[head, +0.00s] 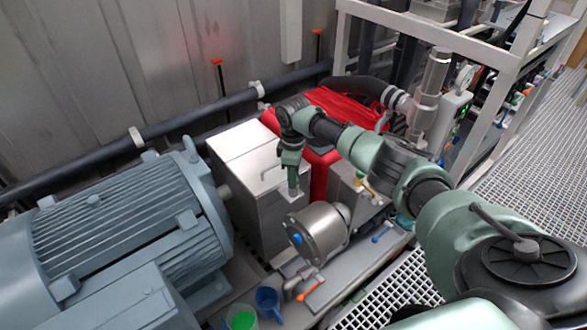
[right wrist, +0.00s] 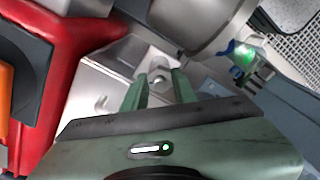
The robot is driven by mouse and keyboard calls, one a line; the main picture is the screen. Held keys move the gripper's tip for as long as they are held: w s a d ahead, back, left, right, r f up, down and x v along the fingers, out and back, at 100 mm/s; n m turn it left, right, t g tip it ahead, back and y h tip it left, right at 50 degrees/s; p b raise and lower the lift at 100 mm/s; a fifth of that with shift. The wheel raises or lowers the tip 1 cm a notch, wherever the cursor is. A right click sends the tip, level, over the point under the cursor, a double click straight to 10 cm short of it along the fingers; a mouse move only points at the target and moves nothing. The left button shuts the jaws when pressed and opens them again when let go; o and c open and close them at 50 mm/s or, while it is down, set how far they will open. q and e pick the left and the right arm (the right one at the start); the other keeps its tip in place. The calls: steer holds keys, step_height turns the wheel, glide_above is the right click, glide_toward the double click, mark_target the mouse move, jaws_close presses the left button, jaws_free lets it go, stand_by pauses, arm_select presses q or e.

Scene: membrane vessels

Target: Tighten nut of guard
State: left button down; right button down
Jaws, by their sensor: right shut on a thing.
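The guard (head: 262,215) is a silver sheet-metal box with a handle on top, between the grey motor and the red casing in the head view. Its metal surface (right wrist: 88,85) also shows in the right wrist view. My right gripper (head: 292,190) points down at a small bracket on the guard's right side. In the right wrist view, the right gripper (right wrist: 158,82) has its two green fingers on either side of a small nut (right wrist: 157,79) on a light plate, shut on it. The fingers hide the nut in the head view. My left gripper is not in view.
A large grey motor (head: 125,225) fills the left. A red casing (head: 318,172) stands behind the gripper. A steel pump (head: 320,232) with an orange-handled valve (head: 311,290) is in front. A green cup (head: 242,317) and blue jug (head: 268,300) stand below. Grating lies at right.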

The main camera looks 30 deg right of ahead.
steer(key=m+p, duration=0.1)
steer(key=m, duration=0.1)
steer(key=m+p, duration=0.2)
steer(key=shift+r+m, duration=0.2)
steer(key=shift+m, duration=0.1)
steer(key=shift+f+m+p, duration=0.1)
steer(key=shift+m+p, duration=0.9)
steer(key=shift+m, duration=0.7)
steer(key=shift+w+m, duration=0.1)
steer(key=shift+m, duration=0.2)
steer(key=c, duration=1.1)
jaws_free()
steer(key=shift+r, duration=3.9)
